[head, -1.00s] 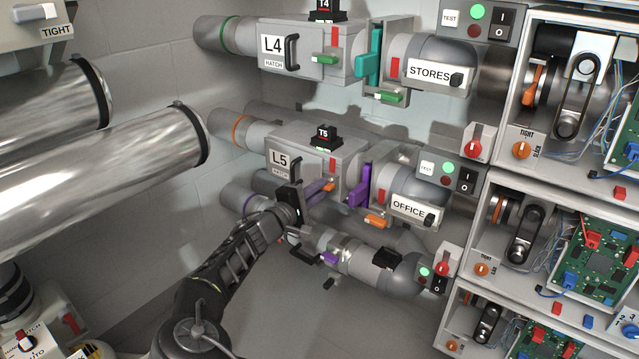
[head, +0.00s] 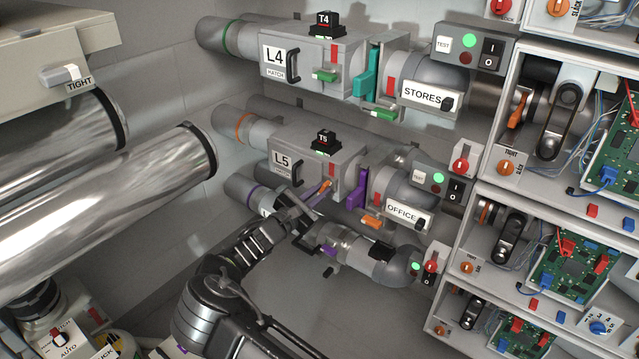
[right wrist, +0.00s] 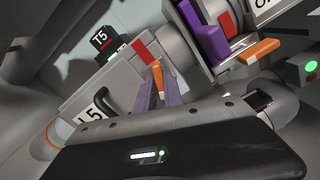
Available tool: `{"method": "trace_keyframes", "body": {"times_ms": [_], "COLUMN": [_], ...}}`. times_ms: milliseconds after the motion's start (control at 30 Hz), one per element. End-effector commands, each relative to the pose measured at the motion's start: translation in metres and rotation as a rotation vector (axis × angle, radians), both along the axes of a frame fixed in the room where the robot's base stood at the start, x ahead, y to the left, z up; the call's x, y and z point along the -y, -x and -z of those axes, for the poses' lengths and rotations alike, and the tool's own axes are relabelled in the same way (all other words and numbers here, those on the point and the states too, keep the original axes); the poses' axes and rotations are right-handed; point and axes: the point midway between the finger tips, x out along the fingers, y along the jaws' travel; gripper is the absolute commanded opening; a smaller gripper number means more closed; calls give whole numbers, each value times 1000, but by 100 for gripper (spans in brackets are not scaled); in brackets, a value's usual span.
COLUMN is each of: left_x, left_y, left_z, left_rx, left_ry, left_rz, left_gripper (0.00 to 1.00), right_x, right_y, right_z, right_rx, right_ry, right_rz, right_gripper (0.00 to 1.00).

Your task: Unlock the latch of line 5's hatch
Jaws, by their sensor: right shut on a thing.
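Line 5's hatch is a grey box (head: 312,153) marked L5, with a black handle and a black T5 block (head: 325,141) on top. Its orange latch (head: 326,185) is low on the front face near the right end. My right gripper (head: 321,192) reaches it from below left, with its slim purple fingers shut on the latch. In the right wrist view the orange latch (right wrist: 158,73) stands between the two fingers (right wrist: 158,88), just beneath a red mark (right wrist: 141,48) on the box. The fingers hide part of the latch. My left gripper is out of view.
Line 4's box (head: 308,60), with a green latch (head: 325,75), is above. A purple lever (head: 358,190) and another orange tab (head: 371,222) are close right of the gripper. Lower pipework (head: 345,240) runs just below. Large shiny tubes (head: 110,205) fill the left.

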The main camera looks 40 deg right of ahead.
Motion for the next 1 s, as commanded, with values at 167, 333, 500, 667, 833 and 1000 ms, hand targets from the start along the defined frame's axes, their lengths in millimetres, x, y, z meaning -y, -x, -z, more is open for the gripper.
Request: {"method": "trace_keyframes", "body": {"times_ms": [167,333,500,667,833,1000], "left_x": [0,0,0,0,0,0], "left_y": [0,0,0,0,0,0], "left_z": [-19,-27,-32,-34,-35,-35], "left_rx": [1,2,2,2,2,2], "left_ry": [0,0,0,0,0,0], "left_rz": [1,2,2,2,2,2], "left_gripper": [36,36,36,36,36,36], "right_x": [1,1,1,1,1,1], "right_y": [0,0,0,0,0,0], "right_z": [-4,-2,-2,-1,0,0], "right_rx": [-152,-272,-355,-396,-411,-410], "right_ry": [45,81,108,120,124,126], "right_rz": [2,2,1,1,1,1], "right_gripper": [0,0,0,0,0,0]}}
